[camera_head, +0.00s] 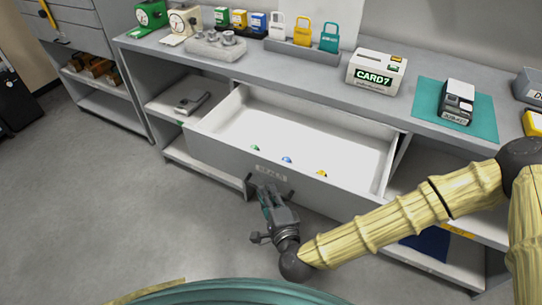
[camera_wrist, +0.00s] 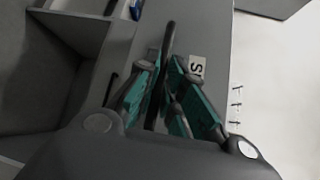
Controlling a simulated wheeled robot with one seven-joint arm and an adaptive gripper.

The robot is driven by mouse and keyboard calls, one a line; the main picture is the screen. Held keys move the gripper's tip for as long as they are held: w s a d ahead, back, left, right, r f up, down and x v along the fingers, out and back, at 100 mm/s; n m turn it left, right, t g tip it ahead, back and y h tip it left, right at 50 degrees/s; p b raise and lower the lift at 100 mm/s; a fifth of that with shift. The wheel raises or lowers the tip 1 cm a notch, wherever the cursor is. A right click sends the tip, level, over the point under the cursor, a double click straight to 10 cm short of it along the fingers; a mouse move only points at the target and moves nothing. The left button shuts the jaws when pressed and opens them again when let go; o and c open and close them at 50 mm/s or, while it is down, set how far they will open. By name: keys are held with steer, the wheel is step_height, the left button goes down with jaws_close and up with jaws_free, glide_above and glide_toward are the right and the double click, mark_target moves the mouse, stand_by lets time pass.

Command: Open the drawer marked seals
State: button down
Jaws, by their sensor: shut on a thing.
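The drawer (camera_head: 225,150) under the long grey table is pulled out, and its white inside shows. A label (camera_head: 270,172) sits on its grey front, too small to read fully in the head view; in the wrist view the label (camera_wrist: 197,66) shows an S, partly hidden by a finger. Small green, blue and yellow pieces lie inside near the front wall. My gripper (camera_head: 266,193) is at the drawer front, just below the label. In the wrist view my gripper (camera_wrist: 165,95) has its teal fingers closed around the dark bar handle (camera_wrist: 168,40).
On the table (camera_head: 240,67) stand scales, a tray of weights, coloured padlocks, a CARD7 box (camera_head: 376,73) and a device on a teal mat (camera_head: 427,95). Open shelves flank the drawer. The floor (camera_head: 120,210) at left is clear.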

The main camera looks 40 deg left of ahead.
steer(key=c, duration=1.5)
jaws_free()
steer(key=v, duration=1.2)
steer(key=shift+d, duration=0.1)
